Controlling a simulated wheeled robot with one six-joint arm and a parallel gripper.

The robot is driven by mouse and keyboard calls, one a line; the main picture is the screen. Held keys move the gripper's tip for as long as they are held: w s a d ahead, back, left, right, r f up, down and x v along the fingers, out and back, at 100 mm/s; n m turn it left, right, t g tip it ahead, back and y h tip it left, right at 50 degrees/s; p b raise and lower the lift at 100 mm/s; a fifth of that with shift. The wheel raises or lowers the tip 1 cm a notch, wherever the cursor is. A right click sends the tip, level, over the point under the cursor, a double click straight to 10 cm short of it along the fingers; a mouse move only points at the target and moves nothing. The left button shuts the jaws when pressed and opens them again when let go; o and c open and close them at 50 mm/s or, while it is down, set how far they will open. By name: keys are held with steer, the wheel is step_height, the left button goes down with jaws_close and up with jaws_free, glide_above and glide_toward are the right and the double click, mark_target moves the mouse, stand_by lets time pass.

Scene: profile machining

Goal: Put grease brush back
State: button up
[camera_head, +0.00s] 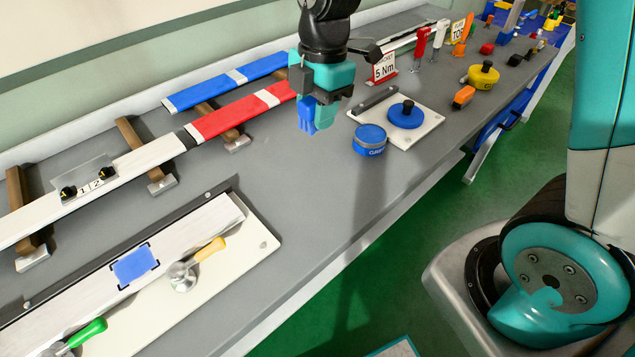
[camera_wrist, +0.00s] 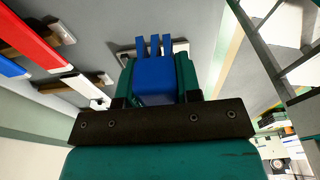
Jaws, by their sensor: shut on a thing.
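My gripper (camera_head: 318,112) is above the grey bench and shut on a blue piece with prongs (camera_head: 306,116), which looks like the grease brush. In the wrist view the blue brush (camera_wrist: 154,75) sits between the teal fingers, with its prongs pointing away from the gripper. Its rear part is hidden by the gripper. The blue round grease tin (camera_head: 369,142) stands on the bench to the right of the gripper and lower in the picture. The brush is apart from the tin.
A white plate with a blue round knob (camera_head: 405,114) lies right of the tin. Red (camera_head: 235,112) and blue (camera_head: 225,80) bars rest on supports at left. A clamp fixture with a yellow handle (camera_head: 208,249) lies in front. The grey bench (camera_head: 290,190) between is clear.

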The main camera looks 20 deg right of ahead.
mark_target(316, 191)
step_height(316, 191, down, 18)
steer(key=shift+r+p, duration=0.15)
steer(key=shift+p, duration=0.8)
steer(key=o, duration=0.9)
steer(key=shift+c, duration=0.2)
steer(key=shift+o, duration=0.2)
step_height(316, 191, up, 13)
steer(key=d+b, duration=0.1)
steer(key=b, duration=0.1)
steer(key=s+a+r+m+y, duration=0.1)
steer(key=s+a+r+m, duration=0.1)
steer(key=s+r+m, duration=0.4)
steer(key=s+a+r+m+y, duration=0.1)
steer(key=s+a+r+m, duration=0.2)
steer(key=s, duration=0.9)
step_height(316, 191, up, 4)
steer(key=m, duration=0.5)
steer(key=shift+s+f+m+y, duration=0.15)
steer(key=shift+s+m+y, duration=0.15)
steer(key=shift+y, duration=0.1)
steer(key=shift+w+a, duration=0.1)
